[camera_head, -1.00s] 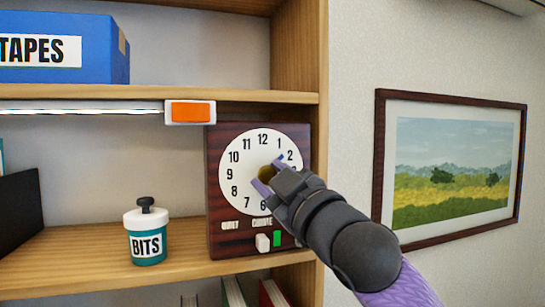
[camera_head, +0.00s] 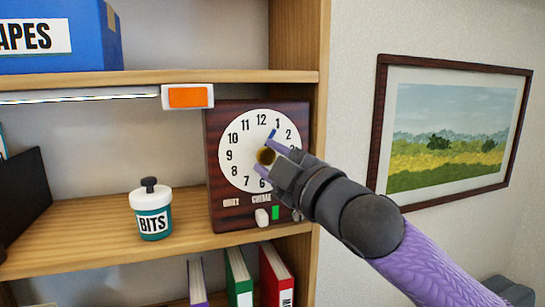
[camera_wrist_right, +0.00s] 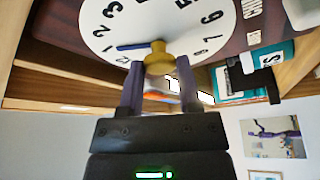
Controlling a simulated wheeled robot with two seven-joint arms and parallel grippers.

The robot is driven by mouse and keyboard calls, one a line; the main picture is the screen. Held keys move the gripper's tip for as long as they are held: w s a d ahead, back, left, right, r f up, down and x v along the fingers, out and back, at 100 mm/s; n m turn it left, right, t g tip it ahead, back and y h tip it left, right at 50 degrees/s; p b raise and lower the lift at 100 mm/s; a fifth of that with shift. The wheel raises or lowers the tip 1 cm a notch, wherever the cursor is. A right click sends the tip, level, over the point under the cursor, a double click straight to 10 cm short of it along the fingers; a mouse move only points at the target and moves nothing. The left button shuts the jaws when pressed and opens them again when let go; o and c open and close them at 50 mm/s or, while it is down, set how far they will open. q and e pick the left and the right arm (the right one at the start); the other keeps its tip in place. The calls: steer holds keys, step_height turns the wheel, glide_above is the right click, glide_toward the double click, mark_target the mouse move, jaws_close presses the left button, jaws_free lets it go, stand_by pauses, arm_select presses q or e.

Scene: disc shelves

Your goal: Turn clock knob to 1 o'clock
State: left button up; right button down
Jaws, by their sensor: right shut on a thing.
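The clock (camera_head: 222,190) is a dark wood box with a white numbered dial (camera_head: 237,146), set on the shelf. Its brass knob (camera_head: 266,156) is at the dial's centre; it also shows in the right wrist view (camera_wrist_right: 158,53). A blue pointer (camera_head: 271,134) runs from the knob toward the 1; in the right wrist view the pointer (camera_wrist_right: 132,47) also lines up with the 1. My right gripper (camera_head: 264,158) is shut on the knob, one finger on each side, also in the right wrist view (camera_wrist_right: 160,68). My left gripper is out of view.
A white switch (camera_head: 262,217) and a green light (camera_head: 276,212) sit low on the clock. A teal BITS jar (camera_head: 152,222) stands left of it. An orange-fronted white box (camera_head: 188,96) is above. Books (camera_head: 239,276) stand below; a framed picture (camera_head: 445,135) hangs right.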

steer(key=shift+c, duration=1.6)
jaws_free()
steer(key=b+v, duration=0.4)
steer(key=v, duration=0.6)
